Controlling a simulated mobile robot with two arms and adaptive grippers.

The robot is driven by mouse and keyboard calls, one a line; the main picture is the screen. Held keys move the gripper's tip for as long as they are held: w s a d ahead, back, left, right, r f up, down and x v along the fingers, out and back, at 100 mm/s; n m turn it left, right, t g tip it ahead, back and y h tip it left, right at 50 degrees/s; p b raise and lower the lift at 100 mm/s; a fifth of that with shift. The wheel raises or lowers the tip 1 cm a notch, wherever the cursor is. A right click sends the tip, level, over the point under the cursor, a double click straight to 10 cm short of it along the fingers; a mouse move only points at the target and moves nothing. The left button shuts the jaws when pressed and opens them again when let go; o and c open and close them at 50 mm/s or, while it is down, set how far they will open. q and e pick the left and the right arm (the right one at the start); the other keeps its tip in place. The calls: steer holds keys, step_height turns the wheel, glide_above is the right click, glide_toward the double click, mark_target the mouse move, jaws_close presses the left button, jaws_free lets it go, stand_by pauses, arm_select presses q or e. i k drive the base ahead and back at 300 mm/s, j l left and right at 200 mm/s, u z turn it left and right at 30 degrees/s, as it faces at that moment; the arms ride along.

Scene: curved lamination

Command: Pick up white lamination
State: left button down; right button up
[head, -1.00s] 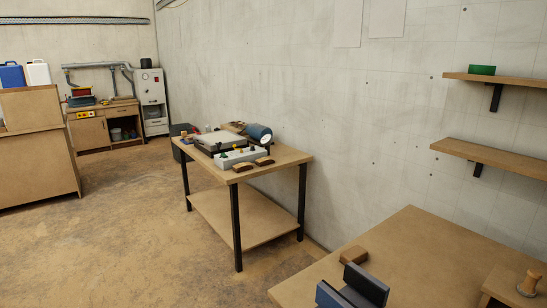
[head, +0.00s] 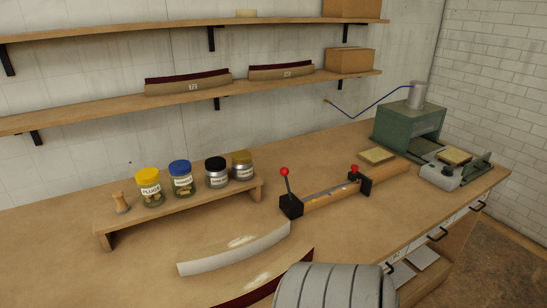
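The white lamination (head: 235,250) is a long, curved pale strip lying on the wooden workbench (head: 150,270), left of the middle in the head view. Its top face has a light, worn patch. A dark red curved lamination (head: 262,291) lies in front of it, partly hidden by a grey ribbed cylindrical part at the bottom edge that may be mine. No gripper fingers can be seen, and nothing holds the white lamination.
A low riser (head: 180,213) behind it carries several jars and a wooden peg. A red-knobbed lever tool (head: 325,193) stands to the right. A green machine (head: 409,127) is at the far right. Wall shelves (head: 110,115) hold more curved pieces and boxes.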

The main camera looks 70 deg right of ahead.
mark_target(236, 248)
steer(key=z, duration=1.95)
steer(key=u, duration=2)
steer(key=k+l+z, duration=0.1)
steer(key=l+z, duration=0.15)
steer(key=z, duration=0.2)
steer(key=k+l+z, duration=0.1)
steer(key=l+z, duration=0.2)
steer(key=z, duration=0.2)
steer(key=l+z, duration=0.3)
steer(key=z, duration=0.15)
